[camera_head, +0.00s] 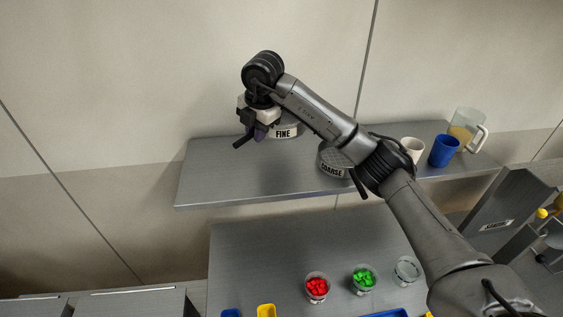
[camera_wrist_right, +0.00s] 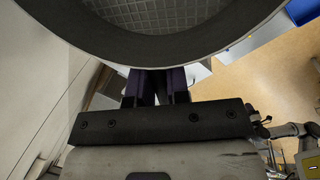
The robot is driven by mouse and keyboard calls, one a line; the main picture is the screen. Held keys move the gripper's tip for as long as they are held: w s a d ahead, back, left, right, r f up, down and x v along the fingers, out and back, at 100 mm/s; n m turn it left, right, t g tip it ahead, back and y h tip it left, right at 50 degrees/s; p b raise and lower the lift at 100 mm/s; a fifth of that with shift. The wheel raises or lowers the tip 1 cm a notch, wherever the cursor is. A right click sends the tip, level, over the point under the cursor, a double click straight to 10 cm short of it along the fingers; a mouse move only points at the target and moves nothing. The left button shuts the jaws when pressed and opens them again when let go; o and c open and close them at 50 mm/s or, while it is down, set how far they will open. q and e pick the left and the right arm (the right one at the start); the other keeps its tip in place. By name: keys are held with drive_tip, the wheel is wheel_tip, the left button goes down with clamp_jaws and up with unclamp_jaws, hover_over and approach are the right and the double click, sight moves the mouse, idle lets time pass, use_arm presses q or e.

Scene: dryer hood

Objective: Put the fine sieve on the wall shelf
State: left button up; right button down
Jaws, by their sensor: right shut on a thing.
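The fine sieve (camera_head: 284,131), a round grey sieve with a "FINE" label, is at the left part of the wall shelf (camera_head: 225,165) in the head view. My right gripper (camera_head: 262,130) is shut on its rim at the left side. In the right wrist view the sieve's rim and mesh (camera_wrist_right: 165,45) fill the top, with the fingers (camera_wrist_right: 157,85) closed at its edge. Whether the sieve touches the shelf or hangs just above it, I cannot tell. My left gripper is not in view.
The coarse sieve (camera_head: 333,162) stands on the shelf, partly behind my right arm. A white mug (camera_head: 412,149), a blue cup (camera_head: 443,151) and a jug (camera_head: 465,128) stand at the shelf's right. Below, a counter (camera_head: 250,255) holds cups of red (camera_head: 317,287) and green pieces (camera_head: 364,279). The shelf's left end is clear.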

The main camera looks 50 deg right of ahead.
drive_tip(key=p, duration=0.4)
hover_over(222, 190)
drive_tip(key=s, duration=0.1)
drive_tip(key=f, duration=0.6)
drive_tip(key=shift+d+f, duration=0.1)
drive_tip(key=shift+d, duration=0.3)
drive_tip(key=shift+w+a+f, duration=0.1)
drive_tip(key=shift+a+f, duration=0.2)
drive_tip(key=shift+a, duration=0.1)
drive_tip(key=shift+s+p+x, duration=0.2)
drive_tip(key=shift+p+x, duration=0.25)
drive_tip(key=shift+x, duration=0.55)
drive_tip(key=shift+s+p+x, duration=0.2)
drive_tip(key=shift+p+x, duration=0.2)
drive_tip(key=shift+x, duration=0.55)
drive_tip(key=shift+f, duration=0.2)
drive_tip(key=c, duration=1.6)
unclamp_jaws()
drive_tip(key=shift+f, duration=0.1)
drive_tip(key=o, duration=0.5)
